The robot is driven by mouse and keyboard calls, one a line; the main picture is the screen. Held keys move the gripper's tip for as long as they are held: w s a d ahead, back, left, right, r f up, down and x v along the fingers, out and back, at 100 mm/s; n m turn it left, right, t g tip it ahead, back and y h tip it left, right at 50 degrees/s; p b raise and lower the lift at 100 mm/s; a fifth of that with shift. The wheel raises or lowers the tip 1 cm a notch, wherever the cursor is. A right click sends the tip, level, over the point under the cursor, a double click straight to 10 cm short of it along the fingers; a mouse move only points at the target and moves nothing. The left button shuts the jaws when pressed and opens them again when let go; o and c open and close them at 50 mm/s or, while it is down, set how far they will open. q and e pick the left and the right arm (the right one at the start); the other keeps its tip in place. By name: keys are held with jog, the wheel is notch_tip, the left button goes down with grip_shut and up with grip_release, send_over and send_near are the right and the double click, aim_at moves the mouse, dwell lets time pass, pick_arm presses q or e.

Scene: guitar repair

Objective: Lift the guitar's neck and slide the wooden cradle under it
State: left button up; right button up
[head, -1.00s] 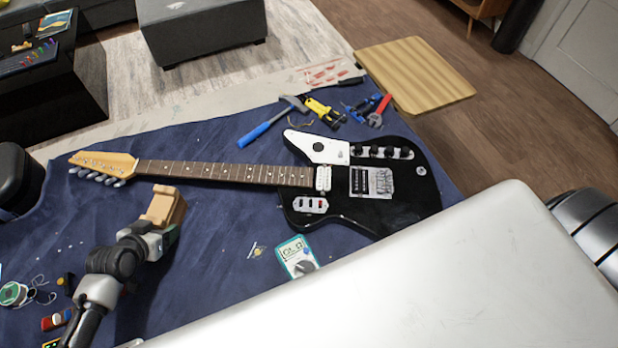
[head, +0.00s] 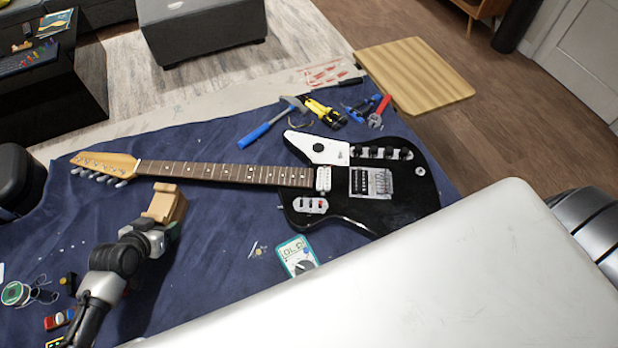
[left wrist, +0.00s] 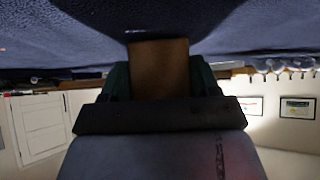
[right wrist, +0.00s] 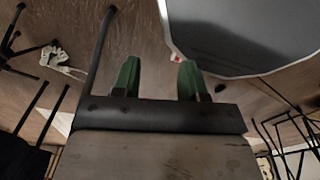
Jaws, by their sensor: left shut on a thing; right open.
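The black electric guitar (head: 340,205) lies on the blue cloth, its neck (head: 225,172) running left to the wooden headstock (head: 105,162). The wooden cradle (head: 166,203) is a small tan block just on the near side of the neck, close to the headstock end. My left gripper (head: 152,232) is shut on the cradle; the left wrist view shows the cradle (left wrist: 158,68) between its fingers. Whether the cradle touches the cloth or the neck I cannot tell. My right gripper (right wrist: 155,80) is open and empty over the wooden floor, away from the guitar; the head view does not show it.
A blue-handled hammer (head: 270,125), yellow pliers (head: 322,110) and other tools lie beyond the guitar. A multimeter (head: 297,256) lies on the near side, and a wire spool (head: 16,293) at lower left. A dark case (head: 18,178) stands at the left edge.

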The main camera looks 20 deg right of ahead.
pick_arm(q)
jog(key=shift+w+d+n, duration=0.4)
jog(key=shift+w+d, duration=0.35)
jog(key=shift+w, duration=0.3)
